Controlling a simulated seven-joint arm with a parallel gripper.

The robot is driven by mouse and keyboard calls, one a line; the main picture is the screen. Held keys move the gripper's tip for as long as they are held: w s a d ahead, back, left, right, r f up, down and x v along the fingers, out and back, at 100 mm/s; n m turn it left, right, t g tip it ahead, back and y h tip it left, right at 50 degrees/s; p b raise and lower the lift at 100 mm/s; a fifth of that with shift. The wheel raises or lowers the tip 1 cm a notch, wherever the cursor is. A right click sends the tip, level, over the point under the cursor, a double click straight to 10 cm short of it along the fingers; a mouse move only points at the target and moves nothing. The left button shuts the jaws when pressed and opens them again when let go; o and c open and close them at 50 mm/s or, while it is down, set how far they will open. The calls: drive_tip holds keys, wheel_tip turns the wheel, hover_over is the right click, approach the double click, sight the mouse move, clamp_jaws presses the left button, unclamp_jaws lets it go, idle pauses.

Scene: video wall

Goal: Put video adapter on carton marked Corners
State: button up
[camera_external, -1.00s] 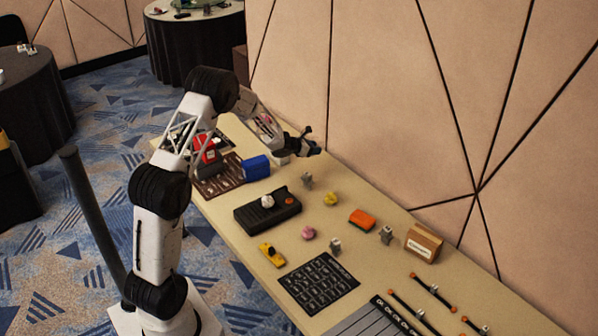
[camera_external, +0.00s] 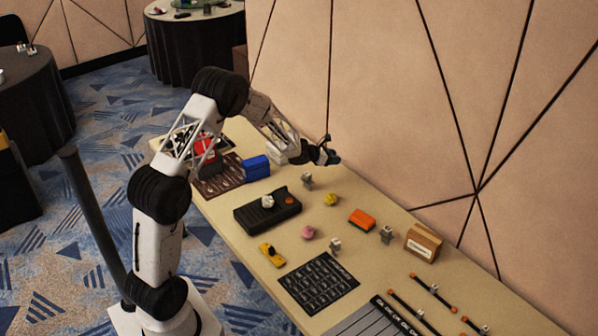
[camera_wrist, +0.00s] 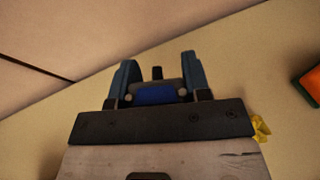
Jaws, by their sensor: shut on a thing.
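My gripper (camera_external: 326,155) is in the air above the back of the table, near the wall. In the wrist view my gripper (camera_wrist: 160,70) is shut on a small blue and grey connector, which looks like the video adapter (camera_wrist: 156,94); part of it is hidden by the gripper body. The adapter cannot be made out in the external view. The small brown carton (camera_external: 424,243) with a white label stands at the table's right back, well to the right of my gripper. Its label is too small to read surely.
On the table (camera_external: 232,238) between gripper and carton are a yellow lump (camera_external: 331,199), an orange block (camera_external: 362,219) and small grey pieces (camera_external: 386,235). A black box (camera_external: 268,211) and a dark keypad mat (camera_external: 318,282) lie nearer the front. The wall (camera_external: 400,120) rises behind.

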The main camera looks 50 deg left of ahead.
drive_tip(key=s+d+r+m+g+h, duration=0.1)
drive_tip(key=d+h, duration=0.1)
drive_tip(key=d, duration=1.2)
drive_tip(key=s+d+r+m+h, duration=0.1)
drive_tip(key=s+d+m, duration=0.1)
drive_tip(key=d, duration=1.1)
drive_tip(key=s+d+r+m+g+h, duration=0.1)
drive_tip(key=s+d, duration=0.4)
drive_tip(key=d, duration=0.6)
drive_tip(key=s+d+r+m+g+h, duration=0.1)
drive_tip(key=s+d, duration=0.4)
drive_tip(key=d, duration=0.7)
drive_tip(key=shift+d+m+h, duration=0.15)
drive_tip(key=shift+m+h, duration=0.15)
hover_over(431, 235)
drive_tip(key=s, duration=0.1)
drive_tip(key=shift+f, duration=0.65)
drive_tip(key=shift+w, duration=0.35)
drive_tip(key=shift+f, duration=1.8)
